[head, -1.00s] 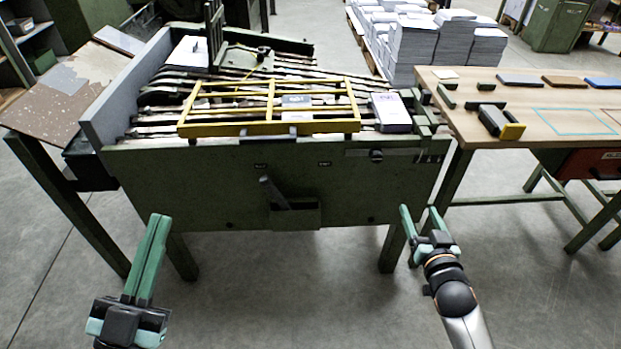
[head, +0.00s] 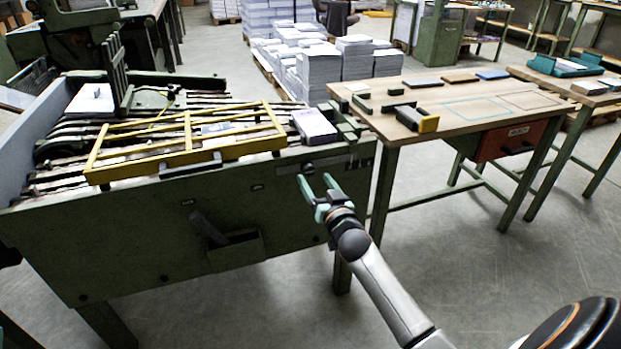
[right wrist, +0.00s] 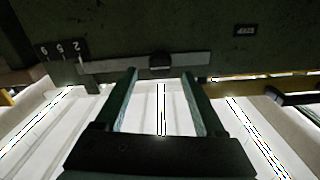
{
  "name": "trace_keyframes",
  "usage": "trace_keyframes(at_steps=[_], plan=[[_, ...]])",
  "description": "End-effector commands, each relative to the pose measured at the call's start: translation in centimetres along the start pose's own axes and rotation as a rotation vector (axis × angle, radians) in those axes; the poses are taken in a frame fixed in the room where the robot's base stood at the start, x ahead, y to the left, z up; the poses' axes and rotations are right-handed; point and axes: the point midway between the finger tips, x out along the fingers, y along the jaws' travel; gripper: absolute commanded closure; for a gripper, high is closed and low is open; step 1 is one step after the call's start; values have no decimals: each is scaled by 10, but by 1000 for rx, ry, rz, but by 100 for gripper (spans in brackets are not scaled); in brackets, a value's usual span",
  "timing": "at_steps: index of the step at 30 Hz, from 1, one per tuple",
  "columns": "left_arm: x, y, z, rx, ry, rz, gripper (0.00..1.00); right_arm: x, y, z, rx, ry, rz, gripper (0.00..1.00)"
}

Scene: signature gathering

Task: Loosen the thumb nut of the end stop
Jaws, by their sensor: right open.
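The thumb nut (head: 307,167) is a small dark knob on the front face of the green machine (head: 130,235), near its right end. In the right wrist view the thumb nut (right wrist: 161,62) sits on a grey metal bar (right wrist: 115,66) with number marks at its left. My right gripper (head: 315,181) is open and empty, just in front of and below the knob. In the right wrist view its fingers (right wrist: 160,80) stand to either side of the knob's line, apart from it. Whether the end stop itself shows is unclear. My left gripper is out of view.
A yellow frame (head: 187,143) and a stack of printed sheets (head: 314,126) lie on top of the machine. A small lever in a box (head: 236,250) juts from its front. A wooden table (head: 465,108) stands at the right. The floor in front is clear.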

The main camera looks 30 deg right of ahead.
Motion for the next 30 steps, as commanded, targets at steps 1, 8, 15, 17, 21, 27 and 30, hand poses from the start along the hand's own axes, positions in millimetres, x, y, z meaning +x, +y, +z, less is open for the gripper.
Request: trace_keyframes(at_steps=[1, 8, 15, 17, 21, 27, 30], plan=[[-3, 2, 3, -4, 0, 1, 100, 9, 0, 2, -1, 2, 0, 28], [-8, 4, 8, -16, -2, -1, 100, 33, 0, 1, -1, 0, 1, 28], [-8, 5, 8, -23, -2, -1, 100, 39, 0, 0, -1, -1, 1, 28], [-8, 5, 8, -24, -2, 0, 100, 39, 0, 0, -1, -1, 1, 28], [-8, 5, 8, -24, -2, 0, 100, 39, 0, 0, -1, -1, 1, 32], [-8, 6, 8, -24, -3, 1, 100, 39, 0, 0, 0, -1, 1, 54], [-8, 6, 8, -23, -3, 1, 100, 39, 0, 0, 0, -1, 1, 65]])
